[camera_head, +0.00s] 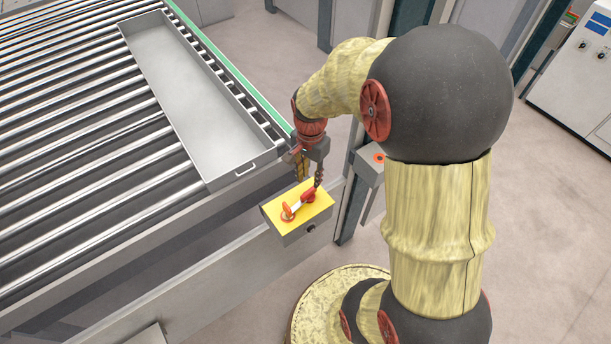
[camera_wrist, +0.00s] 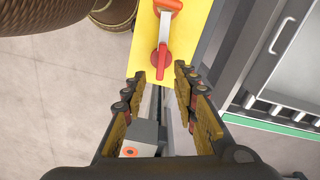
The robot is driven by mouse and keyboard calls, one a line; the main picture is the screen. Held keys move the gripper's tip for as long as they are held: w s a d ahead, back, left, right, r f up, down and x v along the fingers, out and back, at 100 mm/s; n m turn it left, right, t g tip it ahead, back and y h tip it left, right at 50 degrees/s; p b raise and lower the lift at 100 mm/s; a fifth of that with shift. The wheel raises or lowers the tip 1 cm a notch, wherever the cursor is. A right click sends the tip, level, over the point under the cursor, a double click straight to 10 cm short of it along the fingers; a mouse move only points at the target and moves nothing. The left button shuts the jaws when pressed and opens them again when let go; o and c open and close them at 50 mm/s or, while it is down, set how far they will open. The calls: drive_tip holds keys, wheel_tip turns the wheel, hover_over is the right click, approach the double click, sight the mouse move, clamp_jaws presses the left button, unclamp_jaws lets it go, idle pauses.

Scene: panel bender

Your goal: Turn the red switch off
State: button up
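The red switch (camera_head: 309,196) sits on the yellow top of a small grey box (camera_head: 297,232) at the conveyor's corner. It has a round red knob and a pale lever with an orange end pointing to the lower left. In the wrist view, the red switch (camera_wrist: 161,58) is at top centre, its lever running up to the orange end near the top edge. My gripper (camera_head: 309,176) is above the knob end of the yellow plate. In the wrist view, my gripper (camera_wrist: 160,88) is open with nothing between its fingers, and the knob shows just beyond the fingertips. Contact cannot be told.
A roller conveyor (camera_head: 85,150) fills the left, with a long grey tray (camera_head: 188,100) on it. A grey box with an orange button (camera_head: 378,158) is mounted on a post right of my gripper. A white control cabinet (camera_head: 580,75) stands at upper right. Floor is clear at right.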

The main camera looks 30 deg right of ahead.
sight(309, 190)
drive_tip(key=shift+w+m, duration=0.2)
drive_tip(key=shift+m, duration=0.2)
drive_tip(key=shift+s+m, duration=0.25)
drive_tip(key=shift+m, duration=0.15)
drive_tip(key=shift+f, duration=0.2)
wheel_tip(309, 190, down, 7)
drive_tip(key=shift+w+f, duration=0.1)
drive_tip(key=shift+f, duration=0.05)
drive_tip(key=shift+c, duration=1.4)
drive_tip(key=c, duration=0.4)
clamp_jaws()
